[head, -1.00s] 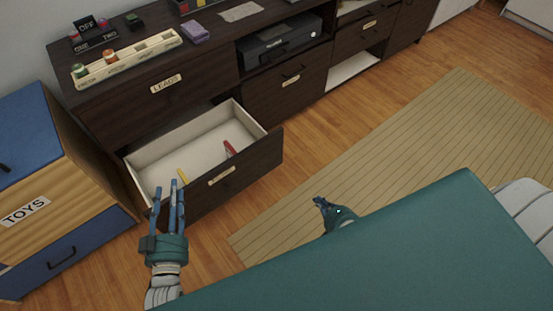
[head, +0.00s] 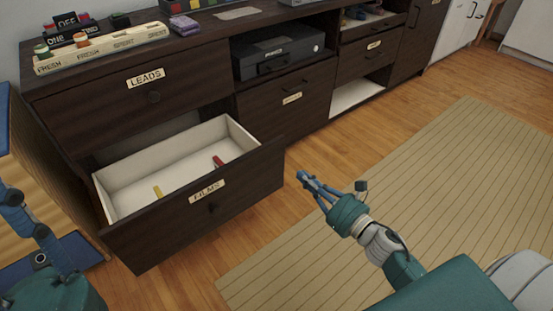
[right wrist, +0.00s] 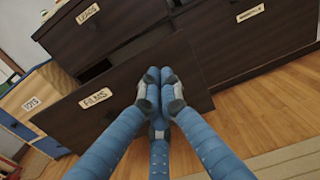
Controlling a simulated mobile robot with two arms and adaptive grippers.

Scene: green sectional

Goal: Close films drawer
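The films drawer (head: 207,188) is pulled out from the dark cabinet, its white inside showing. A yellow item and a red item lie in it. Its front has a FILMS label and a round dark knob, and also shows in the right wrist view (right wrist: 75,113). My right gripper (head: 305,178) is just right of the drawer's front corner in the head view. In the right wrist view its fingertips (right wrist: 160,85) meet with nothing between them, before the drawer front; contact cannot be told. My left gripper (head: 14,200) is partly visible at the left edge, its opening unclear.
The shut LEADS drawer (head: 140,95) is above the films drawer. A spice rack (head: 105,43) and a purple stack (head: 184,25) stand on the cabinet top. A black printer (head: 280,55) sits in a shelf. Floor and a striped rug (head: 440,190) lie clear at right.

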